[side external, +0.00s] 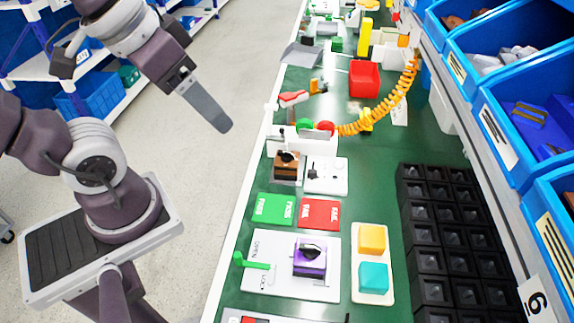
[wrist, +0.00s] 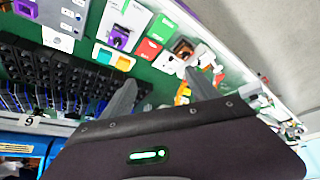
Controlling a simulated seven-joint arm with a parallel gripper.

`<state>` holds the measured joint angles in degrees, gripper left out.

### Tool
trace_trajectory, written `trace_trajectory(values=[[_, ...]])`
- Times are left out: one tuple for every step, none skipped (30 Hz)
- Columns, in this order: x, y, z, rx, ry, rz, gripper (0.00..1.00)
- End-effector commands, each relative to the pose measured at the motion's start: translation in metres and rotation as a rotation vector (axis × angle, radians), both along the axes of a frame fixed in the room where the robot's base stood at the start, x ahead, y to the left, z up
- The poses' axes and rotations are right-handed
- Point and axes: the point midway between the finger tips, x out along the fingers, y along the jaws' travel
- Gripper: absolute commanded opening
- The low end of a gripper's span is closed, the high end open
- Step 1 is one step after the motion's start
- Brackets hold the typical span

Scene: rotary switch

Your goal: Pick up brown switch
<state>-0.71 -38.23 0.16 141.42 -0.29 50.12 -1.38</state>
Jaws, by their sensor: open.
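The brown switch (side external: 287,166), a brown block with a black knob, sits upright on a white plate on the green bench, near the bench's left edge. It also shows in the wrist view (wrist: 183,47), beyond my right-hand finger. My gripper (side external: 222,126) is in the air to the left of the bench, well apart from the switch. In the wrist view my two fingers (wrist: 160,80) are spread with nothing between them.
A purple switch (side external: 310,259) sits on a white panel with a green lever. Green (side external: 275,209) and red (side external: 320,213) cards lie between the switches. A black bin grid (side external: 440,240) and blue bins (side external: 525,90) line the right. A coiled orange hose (side external: 395,98) arches behind.

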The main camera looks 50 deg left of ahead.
Motion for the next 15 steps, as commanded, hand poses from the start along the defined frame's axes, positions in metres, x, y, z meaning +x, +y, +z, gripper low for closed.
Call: trace_trajectory(values=[[0.017, 0.002, -0.002, -0.015, 0.036, 0.036, 0.69], [0.031, 0.004, -0.004, -0.028, 0.059, 0.066, 0.69], [0.052, 0.009, -0.009, -0.047, 0.091, 0.112, 0.69], [0.069, 0.012, -0.015, -0.062, 0.116, 0.15, 0.69], [0.086, 0.016, -0.022, -0.076, 0.142, 0.188, 0.69], [0.108, 0.023, -0.035, -0.093, 0.174, 0.242, 0.69], [0.125, 0.028, -0.047, -0.105, 0.199, 0.283, 0.69], [0.14, 0.035, -0.061, -0.116, 0.223, 0.327, 0.69], [0.16, 0.043, -0.083, -0.13, 0.257, 0.383, 0.69], [0.173, 0.05, -0.101, -0.139, 0.281, 0.426, 0.69], [0.185, 0.057, -0.12, -0.146, 0.306, 0.467, 0.69], [0.198, 0.066, -0.145, -0.155, 0.335, 0.52, 0.69], [0.205, 0.072, -0.165, -0.16, 0.354, 0.557, 0.69], [0.211, 0.078, -0.183, -0.164, 0.371, 0.591, 0.69], [0.216, 0.085, -0.205, -0.168, 0.392, 0.629, 0.69]])
